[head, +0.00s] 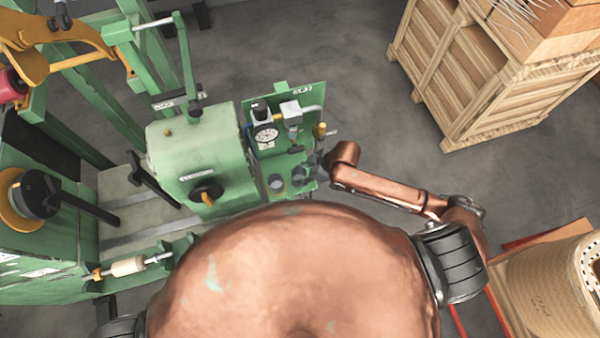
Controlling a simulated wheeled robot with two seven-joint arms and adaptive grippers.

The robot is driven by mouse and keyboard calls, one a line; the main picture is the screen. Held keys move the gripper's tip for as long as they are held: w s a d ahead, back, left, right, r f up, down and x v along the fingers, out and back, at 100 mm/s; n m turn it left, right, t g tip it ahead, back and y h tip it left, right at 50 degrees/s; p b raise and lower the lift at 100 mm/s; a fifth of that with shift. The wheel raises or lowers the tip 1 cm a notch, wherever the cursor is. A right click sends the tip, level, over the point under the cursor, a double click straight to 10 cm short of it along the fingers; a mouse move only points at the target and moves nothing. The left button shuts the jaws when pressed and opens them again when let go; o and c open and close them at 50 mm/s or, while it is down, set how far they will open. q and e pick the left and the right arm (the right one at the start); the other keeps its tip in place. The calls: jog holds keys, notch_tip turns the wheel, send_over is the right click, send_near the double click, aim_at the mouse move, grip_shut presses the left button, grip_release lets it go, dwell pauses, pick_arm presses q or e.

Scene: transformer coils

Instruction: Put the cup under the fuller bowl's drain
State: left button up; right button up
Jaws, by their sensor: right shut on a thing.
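A green panel (312,98) on the green machine carries an air unit with a round gauge (265,136) and a silver-grey block (291,112). The bowls, their fill levels and drains cannot be made out from above. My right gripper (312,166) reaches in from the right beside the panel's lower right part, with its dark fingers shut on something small. Two small grey round shapes, one at left (276,183) and one by the fingers (298,178), show at the panel's lower part. I cannot tell which is the cup. My left gripper is out of view.
The green machine housing (195,150) with a black knob stands just left of the panel. A wooden crate (470,80) stands at the back right, and a large coil (550,285) at the lower right. Grey floor (370,100) is open between the panel and the crate.

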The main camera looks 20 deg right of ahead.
jog(key=o, duration=1.1)
jog(key=shift+f, duration=0.1)
jog(key=shift+o, duration=0.2)
jog(key=v, duration=1.2)
jog(key=shift+b, duration=0.45)
